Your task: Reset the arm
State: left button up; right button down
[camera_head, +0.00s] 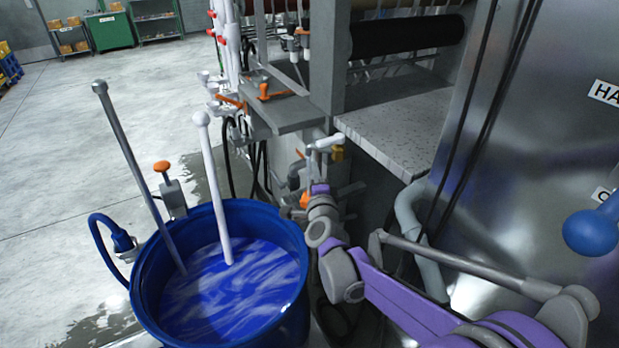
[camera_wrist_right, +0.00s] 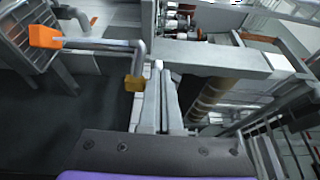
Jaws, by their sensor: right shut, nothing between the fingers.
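My right arm (camera_head: 400,298), purple and grey, comes in from the lower right of the head view and reaches toward the machine's valves and pipes. My right gripper (camera_head: 318,170) is at its far end, small and partly lost among the fittings, to the right of the blue vat. In the right wrist view the two grey fingers (camera_wrist_right: 158,75) lie together, shut, with nothing held. They point toward a grey bent pipe with a yellow end (camera_wrist_right: 135,82), which is close beside them on the left; I cannot tell whether they touch. My left gripper is not in view.
A blue vat (camera_head: 140,285) of swirling blue and white liquid holds a grey rod (camera_head: 130,150) and a white rod (camera_head: 215,185). A grey machine ledge (camera_head: 400,115) and metal cabinet (camera_head: 545,150) stand right. A blue ball (camera_head: 590,232) is at the right edge. Left floor is open.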

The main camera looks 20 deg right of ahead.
jog(key=shift+s+a, duration=0.25)
jog(key=shift+a, duration=0.8)
